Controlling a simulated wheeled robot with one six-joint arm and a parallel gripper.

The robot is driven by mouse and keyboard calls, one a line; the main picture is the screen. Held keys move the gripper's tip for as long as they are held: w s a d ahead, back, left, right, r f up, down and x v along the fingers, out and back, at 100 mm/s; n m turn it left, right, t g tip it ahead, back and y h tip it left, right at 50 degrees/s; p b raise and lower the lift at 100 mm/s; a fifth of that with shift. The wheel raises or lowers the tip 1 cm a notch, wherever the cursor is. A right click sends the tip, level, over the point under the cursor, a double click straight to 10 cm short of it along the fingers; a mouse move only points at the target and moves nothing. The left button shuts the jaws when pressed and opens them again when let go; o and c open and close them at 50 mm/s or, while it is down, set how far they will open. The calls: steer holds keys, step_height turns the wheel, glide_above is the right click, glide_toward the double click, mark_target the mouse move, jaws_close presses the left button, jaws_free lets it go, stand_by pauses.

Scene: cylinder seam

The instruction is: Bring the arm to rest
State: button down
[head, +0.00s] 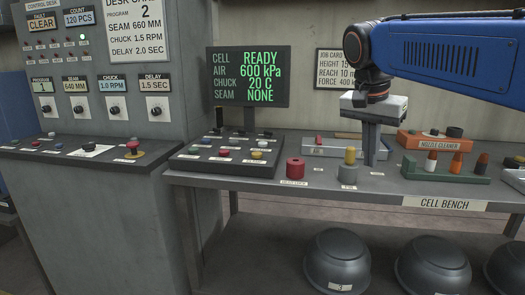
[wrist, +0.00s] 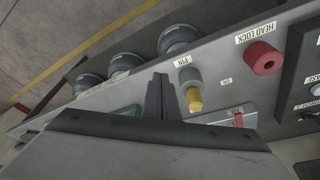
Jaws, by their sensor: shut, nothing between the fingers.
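My gripper (head: 370,163) points down over the cell bench (head: 440,190), at the end of my blue arm. Its fingers are together with nothing between them. In the wrist view the closed fingers (wrist: 160,92) show as one dark post beside the pin. The pin (head: 349,165) has a yellow top and a grey round base and stands on the bench just left of the fingers in the head view. I cannot tell whether the fingertips touch the bench.
A red head lock knob (head: 295,168) and a panel of buttons (head: 225,153) are left of the gripper. The nozzle cleaner (head: 430,141) and a green rack with coloured nozzles (head: 445,171) are close on the right. Dark domes (head: 338,262) sit on the lower shelf.

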steer(key=s+d+f+n+t+y, duration=0.1)
steer(key=s+f+n, duration=0.3)
steer(key=s+f, duration=0.6)
steer(key=s+d+f+n+t+y, duration=0.1)
steer(key=s+f+n, duration=0.4)
steer(key=s+f, duration=0.5)
step_height(320, 180, down, 6)
steer(key=shift+d+r+t, duration=0.2)
steer(key=shift+d+t, duration=0.1)
steer(key=shift+d, duration=0.4)
